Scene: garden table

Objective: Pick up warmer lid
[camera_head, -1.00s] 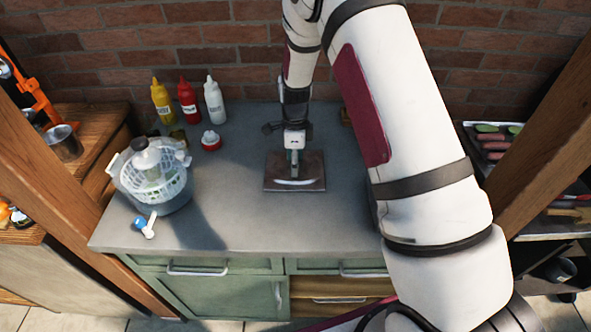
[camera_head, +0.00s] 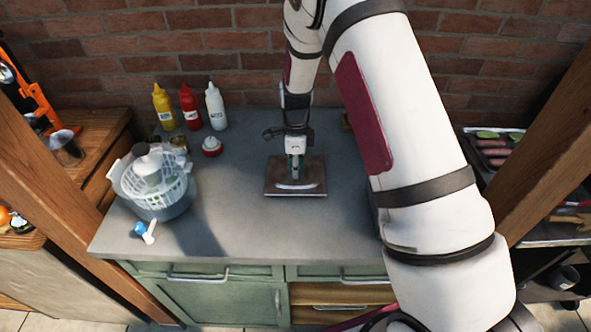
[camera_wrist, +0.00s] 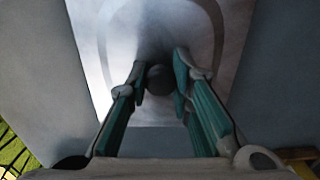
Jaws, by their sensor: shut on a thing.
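The warmer lid (camera_head: 314,172) is a shiny rectangular metal plate with a bright curved reflection, near the middle of the grey counter. In the wrist view the lid (camera_wrist: 205,30) fills the centre, with a dark round knob (camera_wrist: 160,79) on it. My gripper (camera_head: 294,176) points down over the lid's middle. In the wrist view the teal fingers of my gripper (camera_wrist: 159,76) are on either side of the knob and shut on it. The lid looks level. I cannot tell whether its underside touches the counter; whatever is under it is hidden.
A salad spinner (camera_head: 150,185) and a small blue-and-white scoop (camera_head: 146,231) are at left. Yellow (camera_head: 164,108), red (camera_head: 189,109) and white bottles (camera_head: 215,107) stand behind, with a small red-and-white container (camera_head: 212,146). The counter (camera_head: 235,225) in front is clear.

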